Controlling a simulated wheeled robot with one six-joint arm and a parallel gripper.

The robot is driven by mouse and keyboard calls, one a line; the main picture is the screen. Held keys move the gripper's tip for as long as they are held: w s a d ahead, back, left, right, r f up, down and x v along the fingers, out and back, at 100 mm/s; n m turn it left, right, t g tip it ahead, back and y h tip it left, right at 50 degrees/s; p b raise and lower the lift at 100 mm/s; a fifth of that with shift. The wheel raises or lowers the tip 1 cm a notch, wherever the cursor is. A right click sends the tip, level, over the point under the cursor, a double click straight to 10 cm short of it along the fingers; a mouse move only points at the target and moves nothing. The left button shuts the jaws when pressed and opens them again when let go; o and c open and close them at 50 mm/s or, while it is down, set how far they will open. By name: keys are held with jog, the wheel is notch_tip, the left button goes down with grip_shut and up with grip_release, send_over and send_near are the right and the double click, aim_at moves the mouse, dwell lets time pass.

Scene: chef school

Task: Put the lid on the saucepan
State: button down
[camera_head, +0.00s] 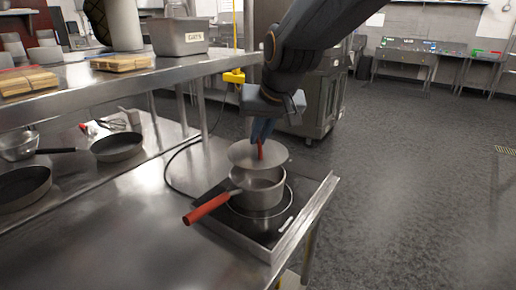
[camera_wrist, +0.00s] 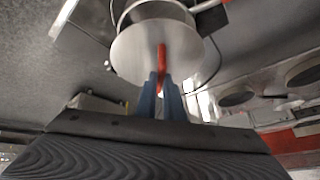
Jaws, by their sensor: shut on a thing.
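The saucepan (camera_head: 262,196) stands on the black hob at the table's right end, its red handle (camera_head: 212,206) pointing to the front left. The lid (camera_head: 243,154) is a round grey disc with a red handle. My gripper (camera_head: 261,140) is shut on the lid's red handle and holds the lid just above the pan, toward its back. A gap shows between the lid and the pan's front rim. In the wrist view the lid (camera_wrist: 140,58) hangs from the blue fingers (camera_wrist: 163,90) and covers part of the saucepan (camera_wrist: 155,12).
The black hob (camera_head: 285,215) sits near the table's right edge. Frying pans (camera_head: 118,147) lie on the left of the steel table (camera_head: 150,225). A raised shelf (camera_head: 90,88) with a grey bin (camera_head: 180,37) runs above the table. The front of the table is clear.

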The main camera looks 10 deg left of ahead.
aim_at(259, 152)
jog(key=shift+f+p, duration=0.3)
jog(key=shift+f, duration=1.6)
jog(key=shift+f, duration=0.1)
jog(key=shift+f, duration=0.35)
jog(key=shift+f, duration=0.15)
jog(key=c, duration=1.9)
grip_release()
jog(key=shift+o, duration=0.2)
jog(key=shift+r, duration=0.45)
jog(key=b+v, duration=0.1)
jog(key=v, duration=1.1)
jog(key=shift+b, duration=0.35)
